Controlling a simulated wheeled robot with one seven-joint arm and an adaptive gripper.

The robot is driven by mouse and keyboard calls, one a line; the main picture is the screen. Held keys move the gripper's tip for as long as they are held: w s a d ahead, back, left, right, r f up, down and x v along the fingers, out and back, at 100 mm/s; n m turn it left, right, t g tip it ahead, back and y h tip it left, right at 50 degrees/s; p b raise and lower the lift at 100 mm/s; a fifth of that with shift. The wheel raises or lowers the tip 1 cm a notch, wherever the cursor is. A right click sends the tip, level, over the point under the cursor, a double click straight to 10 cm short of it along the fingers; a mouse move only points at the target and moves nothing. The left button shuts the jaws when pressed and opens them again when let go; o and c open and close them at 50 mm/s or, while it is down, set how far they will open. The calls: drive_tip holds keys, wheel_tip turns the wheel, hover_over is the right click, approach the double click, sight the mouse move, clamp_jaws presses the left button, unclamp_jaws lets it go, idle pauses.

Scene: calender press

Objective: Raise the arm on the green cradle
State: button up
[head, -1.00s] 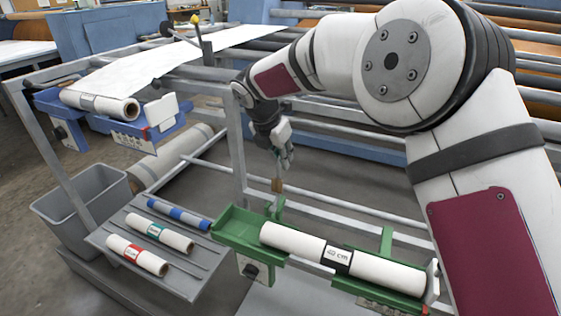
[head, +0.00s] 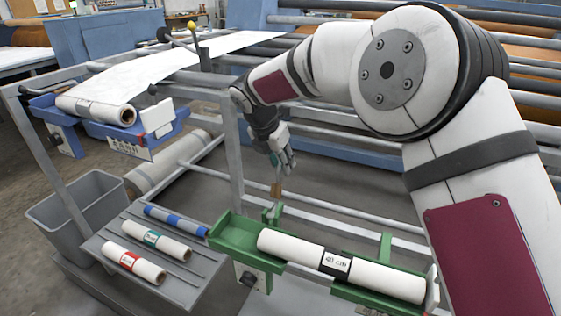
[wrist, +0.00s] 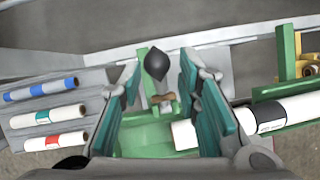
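The green cradle (head: 237,236) stands at the front centre and holds a white roll (head: 290,246) with a black "40 cm" band.
Left of the cradle, a grey shelf (head: 190,285) holds rolls with blue, green and red bands. A grey bin (head: 75,215) stands beyond it. A blue cradle (head: 135,140) holds another roll. Grey frame rails (head: 340,215) run behind the green cradle.

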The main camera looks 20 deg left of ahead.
drive_tip(key=v, duration=1.2)
drive_tip(key=s+d+r+m+p, duration=0.1)
drive_tip(key=s+d+r+m, duration=0.3)
drive_tip(key=d, duration=0.5)
drive_tip(key=s+d+r+m, duration=0.35)
drive_tip(key=d+m, duration=0.25)
drive_tip(key=d, duration=0.3)
drive_tip(key=s+d+r+m+p, duration=0.1)
drive_tip(key=s+d+r+m, duration=0.3)
drive_tip(key=d, duration=0.5)
drive_tip(key=s+d+f+m+p, duration=0.1)
drive_tip(key=s+d+f+m, duration=0.2)
drive_tip(key=s+d+m, duration=0.4)
drive_tip(key=s+d+f+m+y+p, duration=0.1)
drive_tip(key=s+d+f+m, duration=0.2)
drive_tip(key=s+d+m, duration=0.5)
drive_tip(key=s+m, duration=0.4)
drive_tip(key=s, duration=0.2)
drive_tip(key=shift+s, duration=0.25)
